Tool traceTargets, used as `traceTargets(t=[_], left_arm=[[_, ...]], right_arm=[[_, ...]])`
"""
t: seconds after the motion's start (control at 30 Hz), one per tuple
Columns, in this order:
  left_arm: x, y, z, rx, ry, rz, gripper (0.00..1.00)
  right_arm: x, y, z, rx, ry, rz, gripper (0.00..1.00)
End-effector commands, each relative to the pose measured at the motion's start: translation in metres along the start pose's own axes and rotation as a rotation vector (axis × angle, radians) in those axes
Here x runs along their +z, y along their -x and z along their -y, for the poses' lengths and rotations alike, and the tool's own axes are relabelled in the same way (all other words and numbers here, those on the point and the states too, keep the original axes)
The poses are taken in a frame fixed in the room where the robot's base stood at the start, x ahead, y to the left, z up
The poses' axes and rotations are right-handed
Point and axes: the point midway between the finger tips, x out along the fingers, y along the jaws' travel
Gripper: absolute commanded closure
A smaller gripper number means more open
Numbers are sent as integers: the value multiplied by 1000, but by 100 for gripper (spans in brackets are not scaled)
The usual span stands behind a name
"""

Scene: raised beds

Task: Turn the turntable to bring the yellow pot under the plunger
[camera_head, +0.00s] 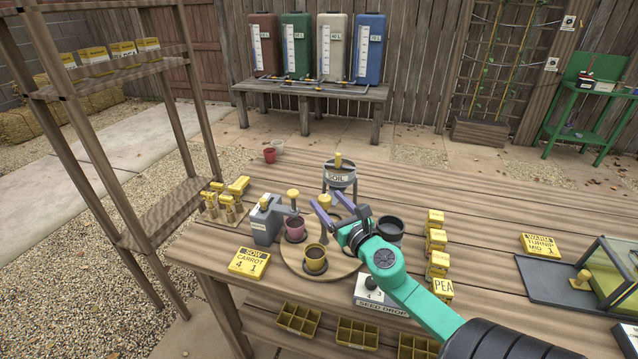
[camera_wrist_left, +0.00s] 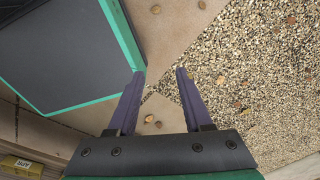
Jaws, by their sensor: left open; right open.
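The round wooden turntable (camera_head: 290,262) sits on the slatted bench. The yellow pot (camera_head: 316,262), with dark contents, stands at its front. My right arm hides the turntable's right part. My left gripper (camera_wrist_left: 160,72) is open and empty above the ground, away from the bench.
Behind the turntable stands a SOIL hopper (camera_head: 340,177); a dark pot (camera_head: 390,230) stands to its right. Yellow seed boxes (camera_head: 437,240), a SOW CARROT sign (camera_head: 250,262) and a SEED DROP unit (camera_head: 370,290) are nearby. Gravel (camera_wrist_left: 245,80) lies below my left gripper.

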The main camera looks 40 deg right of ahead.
Motion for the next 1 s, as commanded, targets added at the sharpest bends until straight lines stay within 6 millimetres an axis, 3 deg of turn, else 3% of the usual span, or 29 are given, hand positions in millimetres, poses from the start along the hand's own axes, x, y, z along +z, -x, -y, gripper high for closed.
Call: traceTargets(t=[0.1, 0.23, 0.57, 0.63, 0.77, 0.8, 1.0], left_arm=[[-7, 7, -1, 1, 1, -10, 50], [-18, 7, -5, 7, 3, -29, 50], [-21, 7, -9, 12, 2, -33, 50], [-20, 7, -9, 12, 1, -32, 50], [-18, 7, -9, 12, 1, -29, 50], [-18, 7, -8, 12, 0, -28, 50], [-16, 9, -7, 10, 0, -25, 50]], right_arm=[[4, -28, 0, -1, 0, 4, 26], [1, -47, 1, -2, -2, 3, 26], [-1, -56, 0, 0, -2, 0, 26], [-1, -56, 0, 0, -2, 0, 46], [-1, -55, 0, 0, -2, 0, 95], [-1, -55, 0, 0, -2, 0, 100], [0, -55, 0, -8, -2, 0, 100]])
